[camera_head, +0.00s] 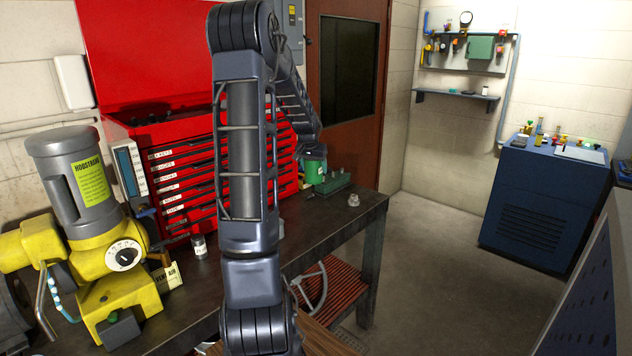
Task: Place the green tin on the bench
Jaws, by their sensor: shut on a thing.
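The green tin (315,168) is at the back right part of the dark bench (325,214), beside the red tool chest. My gripper (311,150) reaches down over its top from behind my raised arm and is shut on it. The fingers are small and dark here and hard to make out. The tin looks upright. I cannot tell whether its base touches the bench, as a low green block hides the lower part.
The low green block (335,184) sits close beside the tin. A small grey metal part (353,200) lies near the bench's right end. The red tool chest (180,170), a small jar (199,246) and a yellow-grey motor (85,200) stand left. Bare bench top shows in front.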

